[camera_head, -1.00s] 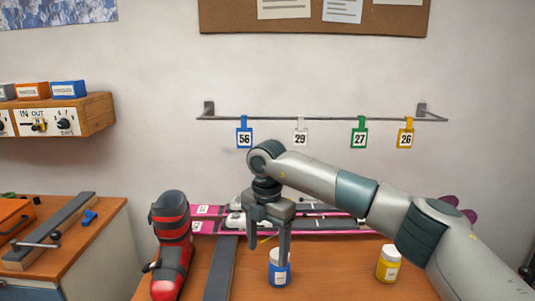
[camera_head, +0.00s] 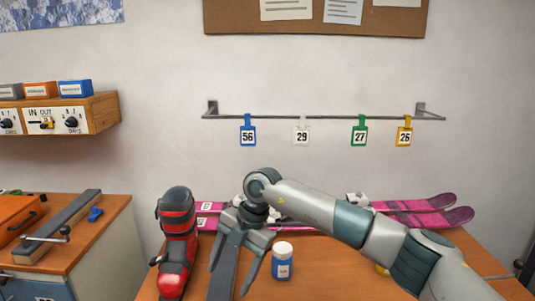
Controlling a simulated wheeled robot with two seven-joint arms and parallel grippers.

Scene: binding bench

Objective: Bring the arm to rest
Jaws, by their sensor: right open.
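My right arm reaches in from the lower right over the bench (camera_head: 325,280). Its gripper (camera_head: 230,280) points down, open and empty, between the red and black ski boot (camera_head: 176,240) and the blue jar with a white lid (camera_head: 282,262). A dark grey bar (camera_head: 224,270) on the bench shows behind and between its fingers. The jar stands upright, just right of the right finger and apart from it in the picture. My left gripper is not in view.
Pink skis (camera_head: 440,211) lie across the back of the bench, partly behind my arm. Numbered tags (camera_head: 302,136) hang from a wall rail (camera_head: 325,117). A side cabinet (camera_head: 95,240) stands at left.

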